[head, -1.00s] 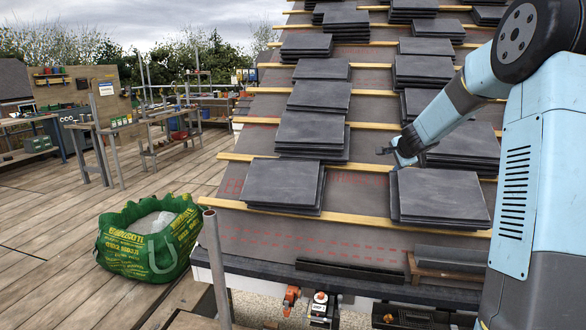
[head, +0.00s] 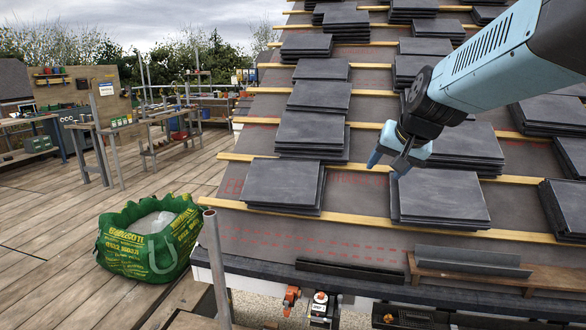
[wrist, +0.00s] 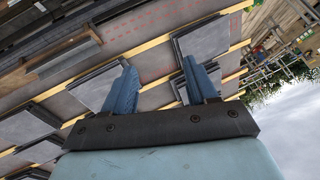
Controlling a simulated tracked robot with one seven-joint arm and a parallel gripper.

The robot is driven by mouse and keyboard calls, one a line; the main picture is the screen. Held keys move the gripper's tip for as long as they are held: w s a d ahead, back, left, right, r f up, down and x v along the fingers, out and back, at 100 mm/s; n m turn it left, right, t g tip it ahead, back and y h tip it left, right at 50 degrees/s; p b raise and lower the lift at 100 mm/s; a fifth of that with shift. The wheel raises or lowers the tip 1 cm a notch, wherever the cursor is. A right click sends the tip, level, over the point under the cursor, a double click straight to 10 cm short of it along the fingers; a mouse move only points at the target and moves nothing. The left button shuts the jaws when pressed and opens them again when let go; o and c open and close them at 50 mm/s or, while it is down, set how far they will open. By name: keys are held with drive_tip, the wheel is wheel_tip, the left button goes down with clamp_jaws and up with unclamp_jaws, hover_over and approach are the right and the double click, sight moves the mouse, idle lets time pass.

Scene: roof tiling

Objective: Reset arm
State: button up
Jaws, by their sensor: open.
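My gripper (head: 384,169) is in the upper middle right of the head view, above the roof and in front of a stack of dark grey slates (head: 439,196). Its two blue fingers are spread apart with nothing between them. In the wrist view the open fingers (wrist: 165,88) point toward the tilted roof, with slate stacks (wrist: 205,50) and battens beyond them. My light blue arm comes in from the upper right of the head view.
Slate stacks (head: 283,185) lie in columns on wooden battens (head: 355,212) across the sloped roof. A metal pole (head: 217,265) stands at the roof's left corner. A green bag (head: 150,238) sits on the wooden deck, with workbenches (head: 115,125) behind. Air above the roof's left is clear.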

drive_tip(key=s+d+f+n+g, duration=0.1)
drive_tip(key=s+f, duration=0.1)
drive_tip(key=s, duration=0.7)
drive_tip(key=s+d+f+n+g+h, duration=0.1)
drive_tip(key=s+n, duration=0.1)
drive_tip(key=s, duration=0.8)
drive_tip(key=shift+d+f+h, duration=0.3)
drive_tip(key=shift+d+f, duration=0.05)
